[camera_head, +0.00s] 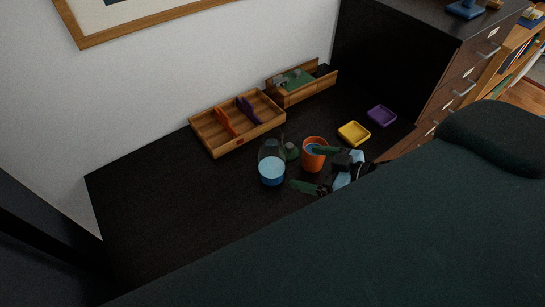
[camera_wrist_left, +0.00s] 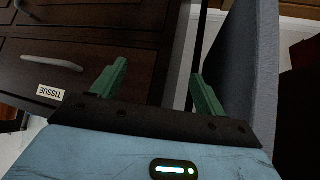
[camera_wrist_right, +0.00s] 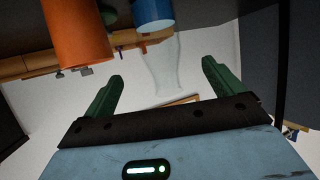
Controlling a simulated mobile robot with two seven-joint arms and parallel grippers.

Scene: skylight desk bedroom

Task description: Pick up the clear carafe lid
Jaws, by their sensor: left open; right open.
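A clear carafe (camera_head: 271,166) with blue liquid in its lower part stands on the black desk. In the right wrist view its clear upper part (camera_wrist_right: 163,68) shows upside down between and beyond my fingers. I cannot make out a separate clear lid. A small round green thing (camera_head: 291,151) sits just behind the carafe; its kind is unclear. My right gripper (camera_head: 303,167) is open and empty, right of the carafe, with one finger in front of the orange cup (camera_head: 309,160). My left gripper (camera_wrist_left: 159,68) is open and empty near dark drawers, outside the head view.
A wooden divided tray (camera_head: 215,151) and a wooden box (camera_head: 300,97) stand along the wall. A yellow dish (camera_head: 353,133) and a purple dish (camera_head: 382,116) lie at the right. The desk (camera_head: 170,215) is clear at the left. A "TISSUE" drawer (camera_wrist_left: 85,85) is near my left gripper.

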